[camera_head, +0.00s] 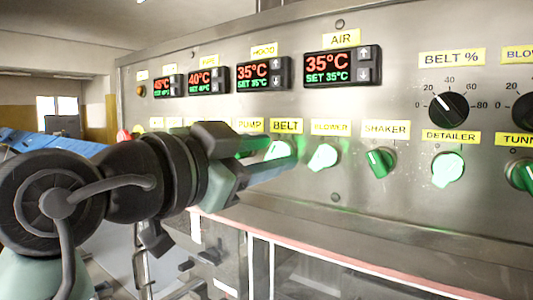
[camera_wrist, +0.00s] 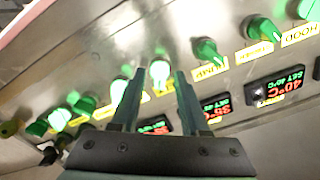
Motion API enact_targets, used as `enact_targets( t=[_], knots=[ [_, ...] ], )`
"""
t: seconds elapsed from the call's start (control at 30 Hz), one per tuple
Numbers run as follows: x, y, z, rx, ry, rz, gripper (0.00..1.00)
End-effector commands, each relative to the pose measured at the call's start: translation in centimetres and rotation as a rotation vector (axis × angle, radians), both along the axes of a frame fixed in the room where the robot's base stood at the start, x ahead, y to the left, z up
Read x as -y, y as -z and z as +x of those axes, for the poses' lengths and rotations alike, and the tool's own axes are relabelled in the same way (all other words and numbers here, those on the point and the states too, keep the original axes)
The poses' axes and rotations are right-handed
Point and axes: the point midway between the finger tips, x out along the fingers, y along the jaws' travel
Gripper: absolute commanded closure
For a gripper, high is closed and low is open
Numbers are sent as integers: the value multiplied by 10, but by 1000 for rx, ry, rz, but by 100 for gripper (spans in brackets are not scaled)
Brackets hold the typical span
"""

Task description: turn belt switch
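The belt switch (camera_head: 278,150) is a green knob, lit bright, below the yellow BELT label (camera_head: 287,126) on the metal control panel. My gripper (camera_head: 272,158) reaches it from the left, and its fingers partly cover the knob in the head view. In the wrist view the lit belt switch (camera_wrist: 160,73) shows between the tips of my gripper (camera_wrist: 159,73). The fingers are apart, one on each side of the knob, with a visible gap. I cannot tell whether either finger touches it or how far the tips reach past it.
The lit blower switch (camera_head: 323,157) is close on the right. Beyond it are the unlit shaker switch (camera_head: 380,162) and the lit detailer switch (camera_head: 447,169). The pump switch (camera_wrist: 206,50) is on the belt switch's other side. Temperature displays (camera_head: 328,68) sit above. A ledge (camera_head: 330,254) runs below the panel.

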Motion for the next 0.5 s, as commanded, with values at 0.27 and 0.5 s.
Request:
enact_targets(
  t=[0.27, 0.5],
  knots=[
    [-2, 1, -3, -1, -1, 0, 55],
    [-26, 2, -33, 1, -4, -1, 55]
  ],
)
